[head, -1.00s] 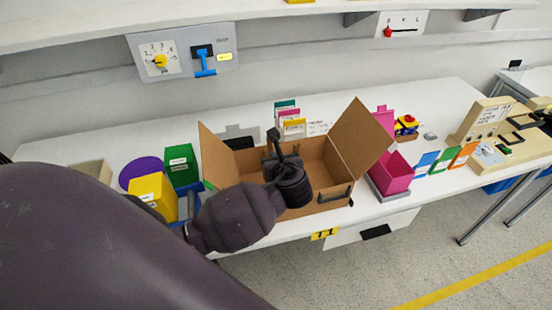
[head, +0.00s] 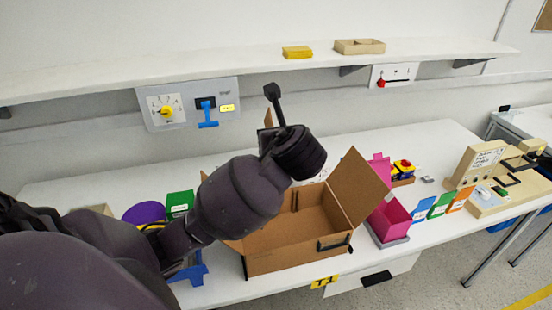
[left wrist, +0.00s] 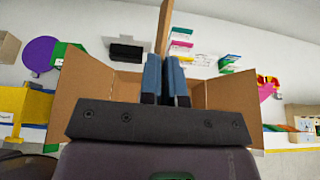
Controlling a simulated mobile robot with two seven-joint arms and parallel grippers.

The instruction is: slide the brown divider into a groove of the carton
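The open cardboard carton (head: 290,259) stands on the white table with its side flaps spread. Its flaps and inside also show in the left wrist view (left wrist: 233,93). My left gripper (left wrist: 165,80) has two blue fingers close together on the brown divider (left wrist: 164,28), seen nearly edge-on and reaching up past the fingertips. In the head view a small piece of the divider (head: 268,118) shows behind my left wrist, which hides the fingers. The gripper is above the carton's left and back part. My right gripper is not in view.
A pink bin (head: 389,222) stands right of the carton, and a green box (head: 180,203) and purple disc (head: 144,213) stand left. A wall panel with a yellow knob (head: 166,112) and a shelf (head: 230,66) are behind. The carton's right half is clear.

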